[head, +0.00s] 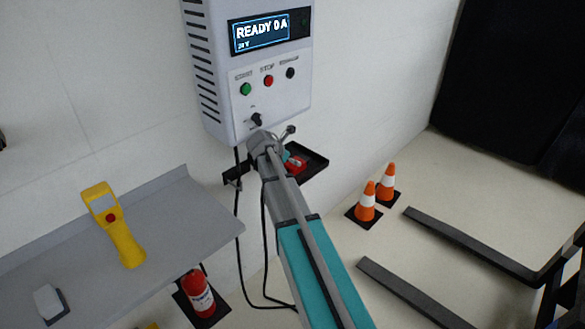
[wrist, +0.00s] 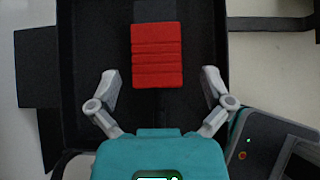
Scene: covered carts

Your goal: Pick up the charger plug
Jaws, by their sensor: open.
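The charger plug is a red ribbed block (wrist: 158,55) lying in a black tray in the wrist view. In the head view a small part of the red plug (head: 297,165) shows beside my gripper, which hides the rest. My gripper (wrist: 161,78) is open and empty. Its two grey fingers stand wide apart, one to the left and one to the right of the plug's lower end, with gaps on both sides. In the head view my gripper (head: 283,152) is over the tray, just below the charger box. I cannot tell its height above the plug.
The black tray (head: 315,163) is on the wall below the grey charger box (head: 220,75), which reads READY 0 A. Black cables hang below. A grey shelf (head: 185,225) with a yellow handheld device (head: 122,235) is at left. Orange cones (head: 366,203) and dark forks (head: 470,245) stand right.

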